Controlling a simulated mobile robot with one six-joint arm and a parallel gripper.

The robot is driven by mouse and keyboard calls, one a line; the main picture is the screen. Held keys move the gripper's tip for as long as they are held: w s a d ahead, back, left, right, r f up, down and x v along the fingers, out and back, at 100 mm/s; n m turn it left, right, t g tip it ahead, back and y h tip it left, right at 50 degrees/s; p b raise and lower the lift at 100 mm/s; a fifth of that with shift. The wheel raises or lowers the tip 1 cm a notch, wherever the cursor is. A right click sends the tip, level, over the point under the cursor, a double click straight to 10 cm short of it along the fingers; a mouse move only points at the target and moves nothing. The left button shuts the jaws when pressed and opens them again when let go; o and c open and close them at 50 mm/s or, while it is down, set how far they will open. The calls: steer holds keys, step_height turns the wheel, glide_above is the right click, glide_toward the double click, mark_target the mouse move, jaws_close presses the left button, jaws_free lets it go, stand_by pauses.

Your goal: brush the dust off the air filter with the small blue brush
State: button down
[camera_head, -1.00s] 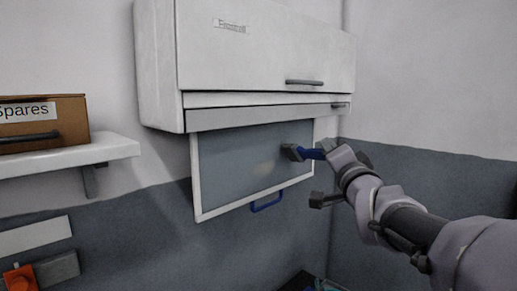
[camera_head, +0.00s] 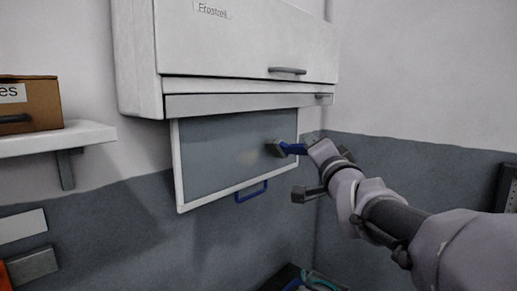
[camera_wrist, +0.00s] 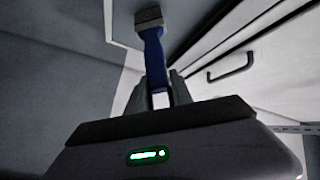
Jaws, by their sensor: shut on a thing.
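The air filter (camera_head: 222,158) is a grey panel in a white frame, hanging below the white wall unit, with a blue handle (camera_head: 251,192) at its lower edge. A small pale tan patch (camera_head: 248,150) shows on its surface. My gripper (camera_head: 308,147) is shut on the blue handle of the small brush (camera_head: 292,148), at the filter's right side. The brush's grey head (camera_head: 276,149) points left over the filter face; I cannot tell whether it touches. In the wrist view, the brush (camera_wrist: 154,50) extends up from between my fingers (camera_wrist: 161,98).
The white wall unit (camera_head: 225,50) with handles is directly above the filter. A shelf (camera_head: 55,138) with a brown box (camera_head: 32,104) is at the left. Dark items with a teal cable (camera_head: 318,280) lie at the bottom. The wall below the filter is clear.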

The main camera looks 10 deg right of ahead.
steer(key=shift+s+a+r+b, duration=0.1)
steer(key=shift+s+a+b, duration=0.2)
steer(key=shift+s+a, duration=0.45)
steer(key=shift+w, duration=0.15)
steer(key=a+b, duration=0.1)
steer(key=s+a+b, duration=0.1)
steer(key=shift+s+f+b, duration=0.2)
steer(key=shift+b, duration=0.2)
steer(key=shift+s+a+r, duration=0.1)
steer(key=shift+s+r, duration=0.05)
